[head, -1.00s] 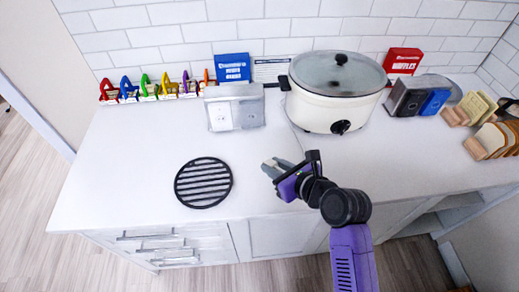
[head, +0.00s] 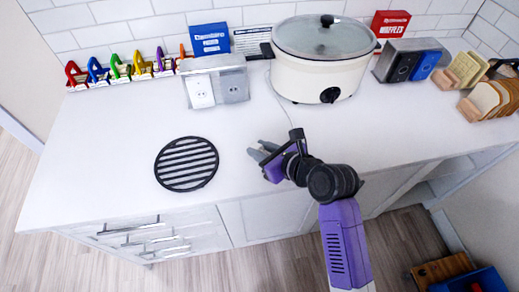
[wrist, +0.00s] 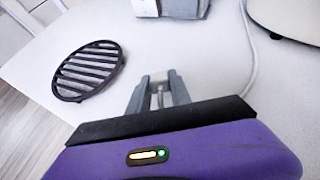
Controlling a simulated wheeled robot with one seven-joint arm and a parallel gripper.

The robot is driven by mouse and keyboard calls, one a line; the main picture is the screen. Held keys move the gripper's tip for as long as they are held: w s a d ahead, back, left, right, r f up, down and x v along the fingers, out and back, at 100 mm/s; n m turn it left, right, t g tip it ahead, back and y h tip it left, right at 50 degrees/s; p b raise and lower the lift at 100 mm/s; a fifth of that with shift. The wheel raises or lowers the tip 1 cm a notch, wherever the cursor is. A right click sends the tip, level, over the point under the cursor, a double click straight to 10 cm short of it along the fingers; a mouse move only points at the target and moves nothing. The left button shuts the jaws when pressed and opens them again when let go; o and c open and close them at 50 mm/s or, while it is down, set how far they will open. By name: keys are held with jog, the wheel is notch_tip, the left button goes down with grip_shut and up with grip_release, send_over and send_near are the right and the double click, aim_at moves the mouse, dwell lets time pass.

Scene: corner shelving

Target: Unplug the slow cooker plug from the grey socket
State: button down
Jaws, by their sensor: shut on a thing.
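The white slow cooker (head: 322,78) with a glass lid stands at the back of the counter. Its thin pale cord (head: 287,112) runs forward to my gripper (head: 258,150). In the wrist view, my gripper (wrist: 158,88) is shut on a small plug (wrist: 160,98), mostly hidden between the fingers, with thin prongs pointing forward. The grey socket (head: 234,86) is the right half of a two-part socket box. Its face shows no plug in it. My gripper is over the counter in front of the box, clearly apart from it.
The white socket (head: 201,92) is the box's left half. A round black trivet (head: 187,164) lies left of my gripper. A toaster (head: 408,62), bread slices (head: 494,98) and a red box (head: 390,24) stand at the right. The counter between gripper and sockets is clear.

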jog(key=shift+f, duration=0.15)
jog(key=c, duration=1.1)
grip_release()
